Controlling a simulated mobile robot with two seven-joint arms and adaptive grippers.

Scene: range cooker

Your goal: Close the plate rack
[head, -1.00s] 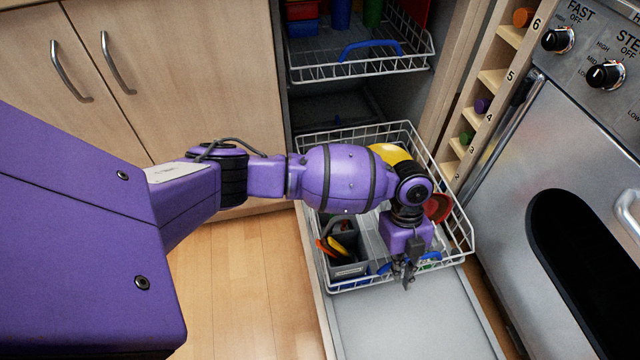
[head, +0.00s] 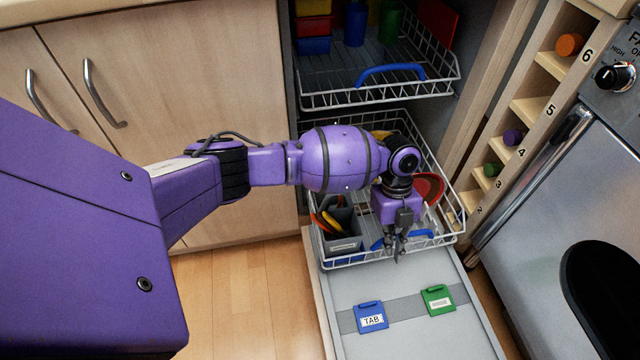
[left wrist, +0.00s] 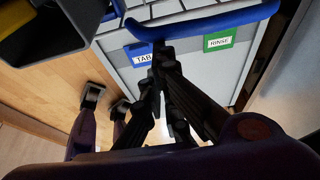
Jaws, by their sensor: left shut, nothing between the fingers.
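The lower plate rack (head: 452,226) is a white wire basket, part-way out over the lowered dishwasher door (head: 400,335). Its blue front handle (head: 418,238) also shows in the left wrist view (left wrist: 215,20). My left gripper (head: 394,256) is shut and empty at the rack's front, right by the blue handle; whether it touches cannot be told. In the left wrist view its fingers (left wrist: 165,60) point at the handle. The rack holds a grey cutlery basket (head: 340,240) and a red dish (head: 430,188). My arm hides part of the rack. My right gripper is not in view.
An upper rack (head: 440,80) with a blue handle (head: 390,73) and coloured cups sits above. A numbered wooden shelf (head: 530,110) and steel cooker (head: 550,190) stand right; wooden cupboards (head: 180,100) stand left.

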